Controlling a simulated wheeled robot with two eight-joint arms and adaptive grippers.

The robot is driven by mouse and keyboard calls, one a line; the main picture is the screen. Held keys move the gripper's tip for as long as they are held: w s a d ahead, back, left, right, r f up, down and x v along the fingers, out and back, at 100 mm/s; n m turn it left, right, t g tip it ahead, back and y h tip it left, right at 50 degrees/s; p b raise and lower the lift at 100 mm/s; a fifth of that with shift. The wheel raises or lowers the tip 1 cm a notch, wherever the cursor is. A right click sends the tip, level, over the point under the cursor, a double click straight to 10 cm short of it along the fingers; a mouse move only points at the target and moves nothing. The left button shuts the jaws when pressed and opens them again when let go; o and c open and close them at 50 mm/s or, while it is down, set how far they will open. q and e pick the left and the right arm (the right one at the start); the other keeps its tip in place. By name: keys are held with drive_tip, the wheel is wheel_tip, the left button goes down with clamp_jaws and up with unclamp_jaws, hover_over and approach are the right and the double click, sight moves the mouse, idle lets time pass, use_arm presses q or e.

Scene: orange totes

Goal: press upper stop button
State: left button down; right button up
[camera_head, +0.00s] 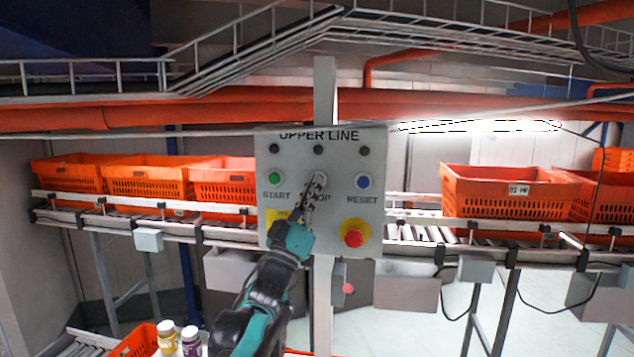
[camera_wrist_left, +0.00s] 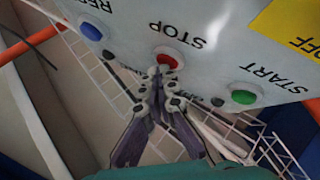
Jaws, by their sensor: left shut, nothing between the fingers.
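The grey control panel (camera_head: 373,143) headed "UPPER LINE" stands in the middle of the head view. Its red stop button (camera_wrist_left: 166,60) shows in the left wrist view beside the word STOP. In the head view my left gripper (camera_head: 319,180) covers that button and part of its label. My left gripper (camera_wrist_left: 158,72) is shut and empty, with its fingertips at the button's edge in the wrist view. I cannot tell whether they touch it. The green start button (camera_head: 275,177) is to the left and the blue reset button (camera_head: 363,181) to the right. My right gripper is out of view.
A red emergency knob on a yellow base (camera_head: 353,236) sits low right on the panel. Orange totes (camera_head: 508,198) stand on the conveyor (camera_head: 425,232) behind, on both sides. Two bottles (camera_head: 168,338) are at the bottom left. A cable tray (camera_head: 440,35) runs overhead.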

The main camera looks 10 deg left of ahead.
use_arm(q)
drive_tip(key=shift+s+d, duration=0.1)
drive_tip(key=shift+s, duration=0.7)
drive_tip(key=s, duration=0.5)
drive_tip(key=shift+d+p, duration=0.2)
drive_tip(key=shift+p, duration=0.15)
